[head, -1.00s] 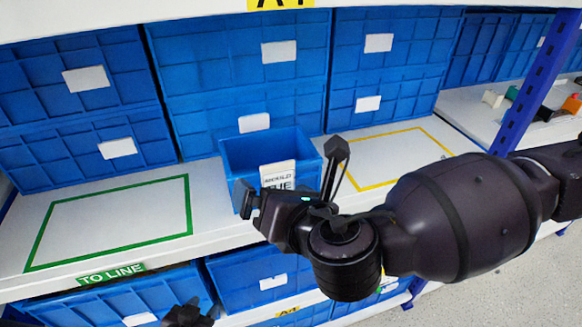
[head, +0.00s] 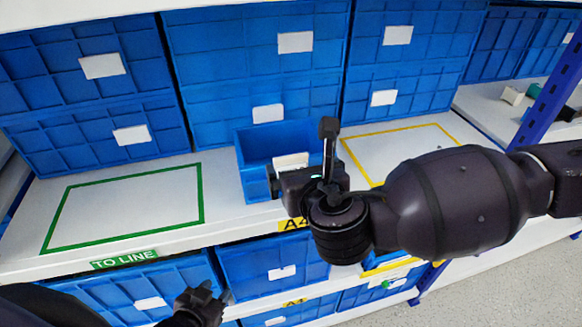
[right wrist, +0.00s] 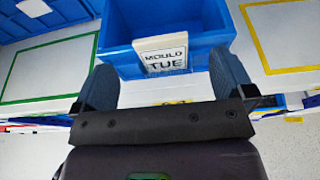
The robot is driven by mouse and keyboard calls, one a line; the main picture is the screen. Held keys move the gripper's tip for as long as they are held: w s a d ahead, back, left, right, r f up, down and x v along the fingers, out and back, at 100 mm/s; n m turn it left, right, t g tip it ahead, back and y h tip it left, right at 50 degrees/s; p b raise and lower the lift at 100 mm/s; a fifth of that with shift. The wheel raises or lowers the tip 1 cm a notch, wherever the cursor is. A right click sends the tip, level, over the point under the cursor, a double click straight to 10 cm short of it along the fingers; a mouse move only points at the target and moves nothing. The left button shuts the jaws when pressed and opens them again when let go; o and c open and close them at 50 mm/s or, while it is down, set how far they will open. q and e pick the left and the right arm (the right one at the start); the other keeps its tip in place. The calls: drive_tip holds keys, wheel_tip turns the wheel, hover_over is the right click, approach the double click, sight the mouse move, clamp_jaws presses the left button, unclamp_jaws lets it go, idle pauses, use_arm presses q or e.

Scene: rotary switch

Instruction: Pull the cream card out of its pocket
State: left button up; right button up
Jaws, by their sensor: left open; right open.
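The cream card (right wrist: 161,56), printed "MOULD TUE", sits at the front of a small open blue bin (right wrist: 118,28) on the shelf. In the head view the card's top (head: 291,161) shows above my right gripper, which hides the rest. My right gripper (head: 302,160) is open in front of the bin. In the right wrist view its two fingers (right wrist: 165,88) stand to either side of the card, apart from each other, with the card between and beyond them. Contact cannot be told. My left gripper (head: 203,305) is open and low at the front, away from the card.
A green outlined area (head: 125,208) on the shelf is empty, left of the bin. A yellow outlined area (head: 400,140) lies to the right. Large blue crates (head: 250,60) stand behind. A blue upright (head: 548,95) stands at the right.

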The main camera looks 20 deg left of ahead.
sight(292, 158)
drive_tip(key=shift+p+x, duration=0.35)
drive_tip(key=shift+x, duration=2.25)
drive_tip(key=shift+f, duration=0.15)
drive_tip(key=c, duration=0.9)
